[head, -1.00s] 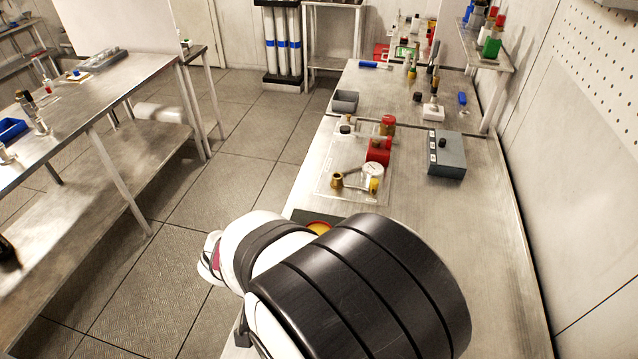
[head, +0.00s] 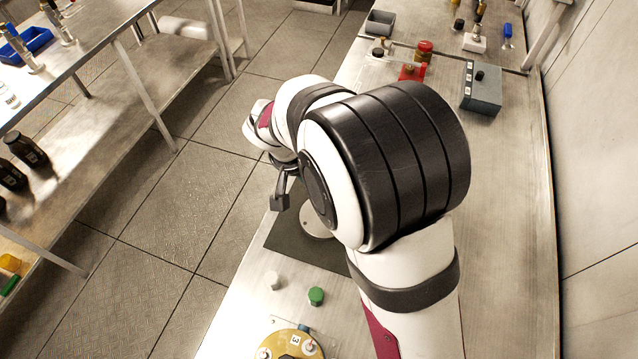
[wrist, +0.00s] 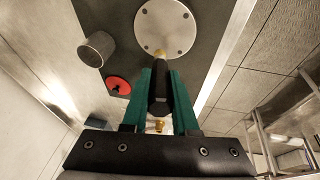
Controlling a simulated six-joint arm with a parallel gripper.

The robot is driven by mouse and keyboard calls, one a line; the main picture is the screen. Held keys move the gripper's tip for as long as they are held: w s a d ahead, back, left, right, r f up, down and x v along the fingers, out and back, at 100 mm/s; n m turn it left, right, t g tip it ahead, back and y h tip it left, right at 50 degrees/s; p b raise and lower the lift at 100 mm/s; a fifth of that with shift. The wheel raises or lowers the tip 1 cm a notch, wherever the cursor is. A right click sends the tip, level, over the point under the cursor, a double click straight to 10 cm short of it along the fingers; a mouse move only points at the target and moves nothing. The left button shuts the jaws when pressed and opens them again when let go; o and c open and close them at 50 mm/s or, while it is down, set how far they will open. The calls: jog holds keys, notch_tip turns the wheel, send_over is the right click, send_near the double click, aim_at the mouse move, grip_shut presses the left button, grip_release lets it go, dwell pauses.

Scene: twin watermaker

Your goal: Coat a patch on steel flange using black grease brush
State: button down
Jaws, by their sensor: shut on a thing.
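The steel flange (wrist: 167,27) is a round grey plate with a ring of small holes, lying on a dark mat (wrist: 207,40). In the head view the flange (head: 318,222) shows only partly beside my arm. My gripper (wrist: 160,75) has green fingers shut on the black grease brush (wrist: 158,92), with its black handle between them. The brush's tan tip points to the flange's near edge and overlaps it in the wrist view; I cannot tell whether it touches. I see no clear grease patch on the flange. My arm hides most of the gripper in the head view.
A metal cylinder (wrist: 97,48) and a red disc-shaped part (wrist: 118,87) lie left of the brush in the wrist view. A green cap (head: 316,296), a white cap (head: 272,280) and a brass round part (head: 290,345) are at the bench front. A grey box (head: 482,88) stands behind.

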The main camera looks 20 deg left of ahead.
jog(key=s, duration=0.6)
jog(key=shift+w+a, duration=0.2)
jog(key=shift+w, duration=1.45)
jog(key=shift+w+a, duration=0.15)
jog(key=shift+w, duration=1.5)
jog(key=shift+f, duration=0.3)
jog(key=shift+r, duration=3.6)
